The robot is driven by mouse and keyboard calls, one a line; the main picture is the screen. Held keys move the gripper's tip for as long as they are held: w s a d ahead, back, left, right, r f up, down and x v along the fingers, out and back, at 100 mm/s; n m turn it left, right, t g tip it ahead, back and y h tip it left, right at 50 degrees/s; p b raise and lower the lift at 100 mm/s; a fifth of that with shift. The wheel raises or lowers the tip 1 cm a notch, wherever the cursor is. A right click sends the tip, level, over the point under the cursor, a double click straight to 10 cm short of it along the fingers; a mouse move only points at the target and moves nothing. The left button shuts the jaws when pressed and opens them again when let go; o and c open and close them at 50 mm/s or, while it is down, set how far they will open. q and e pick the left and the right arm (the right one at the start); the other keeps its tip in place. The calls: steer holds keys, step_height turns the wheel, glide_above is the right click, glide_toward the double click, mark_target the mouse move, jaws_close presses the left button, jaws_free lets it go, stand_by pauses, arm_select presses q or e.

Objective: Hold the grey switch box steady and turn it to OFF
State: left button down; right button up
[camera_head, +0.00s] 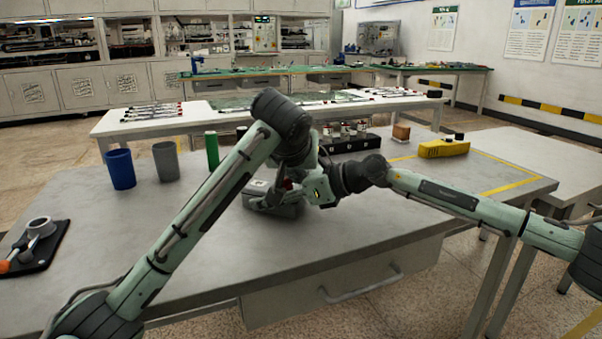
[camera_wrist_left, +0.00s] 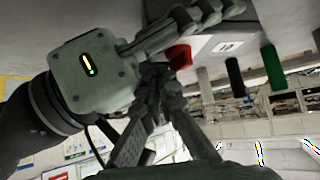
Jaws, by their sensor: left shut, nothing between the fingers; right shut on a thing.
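The grey switch box (camera_head: 284,211) sits on the near table, partly covered by my arms. Its red knob (camera_head: 288,184) shows in the head view, and the red part (camera_wrist_left: 179,57) is clear in the left wrist view, where the box (camera_wrist_left: 205,43) has a white label. My right gripper (camera_head: 262,202) is shut on the box; its fingers (camera_wrist_left: 205,15) lie along it. My left gripper (camera_wrist_left: 157,72) is shut and empty, its fingertips close beside the red knob. I cannot tell whether they touch it. The knob's pointer and markings are not readable.
A blue cup (camera_head: 120,170), a grey cup (camera_head: 166,162) and a green cylinder (camera_head: 212,150) stand to the left. A black plate with a metal fixture (camera_head: 38,240) lies far left. The table front is clear.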

arm_select(q)
steer(key=shift+a, duration=0.5)
arm_select(e)
steer(key=shift+w+d+r, duration=0.1)
steer(key=shift+w+d, duration=0.05)
steer(key=shift+d, duration=0.15)
arm_select(q)
steer(key=shift+s+r, duration=0.25)
steer(key=shift+r, duration=0.05)
steer(key=d+v, duration=0.1)
steer(key=v, duration=1)
steer(key=shift+s+a, duration=0.15)
arm_select(e)
steer(key=o, duration=1.4)
steer(key=shift+o, duration=0.2)
